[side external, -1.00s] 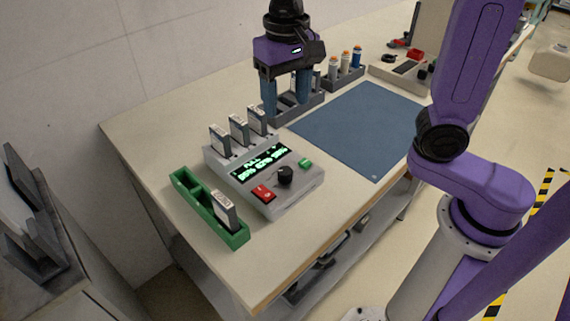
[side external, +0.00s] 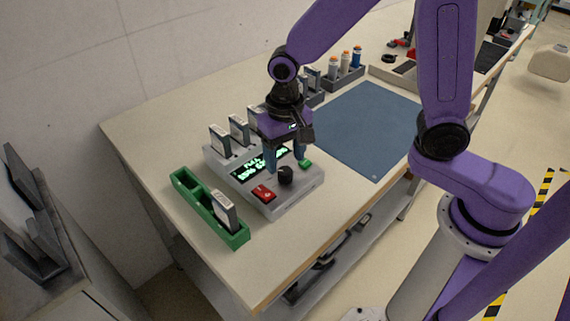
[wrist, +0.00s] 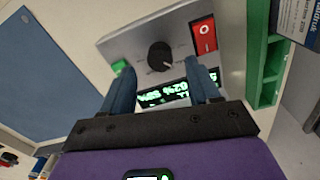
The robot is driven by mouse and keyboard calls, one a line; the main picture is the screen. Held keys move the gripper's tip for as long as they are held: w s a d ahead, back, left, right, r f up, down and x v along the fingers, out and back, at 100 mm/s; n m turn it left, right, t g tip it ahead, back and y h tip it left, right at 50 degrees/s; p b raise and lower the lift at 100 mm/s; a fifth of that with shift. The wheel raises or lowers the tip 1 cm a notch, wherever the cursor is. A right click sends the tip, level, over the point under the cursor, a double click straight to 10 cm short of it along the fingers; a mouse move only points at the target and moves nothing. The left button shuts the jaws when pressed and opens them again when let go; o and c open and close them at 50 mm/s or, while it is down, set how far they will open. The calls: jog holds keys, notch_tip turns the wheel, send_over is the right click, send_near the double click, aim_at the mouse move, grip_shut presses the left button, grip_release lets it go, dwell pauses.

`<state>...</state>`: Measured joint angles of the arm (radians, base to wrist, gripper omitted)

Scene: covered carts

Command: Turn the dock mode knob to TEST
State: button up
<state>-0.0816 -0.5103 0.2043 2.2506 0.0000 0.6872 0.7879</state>
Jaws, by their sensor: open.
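The dock (side external: 294,197) is a grey box on the table with a lit green display, a red rocker switch (side external: 263,194) and a green button (side external: 305,163). Its black mode knob (side external: 286,175) stands on the top face, right of the red switch. The knob also shows in the wrist view (wrist: 160,56), with a pale pointer mark and labels around it too small to read. My gripper (side external: 285,162) is open above the dock, by the display and knob. In the wrist view its blue fingers (wrist: 160,75) are apart, with the knob beyond their tips and nothing between them.
Several battery-like modules (side external: 238,131) stand in slots at the dock's back. A green tray (side external: 188,188) holding one module lies left of the dock. A blue mat (side external: 365,130) lies to the right. Bottles in a rack (side external: 346,72) stand behind.

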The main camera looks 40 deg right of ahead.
aim_at(284, 170)
jog(key=shift+f, duration=1.6)
jog(key=c, duration=1)
jog(key=shift+c, duration=0.2)
jog(key=n, duration=0.4)
jog(key=shift+n, duration=0.3)
jog(key=n, duration=0.4)
jog(key=shift+n, duration=0.3)
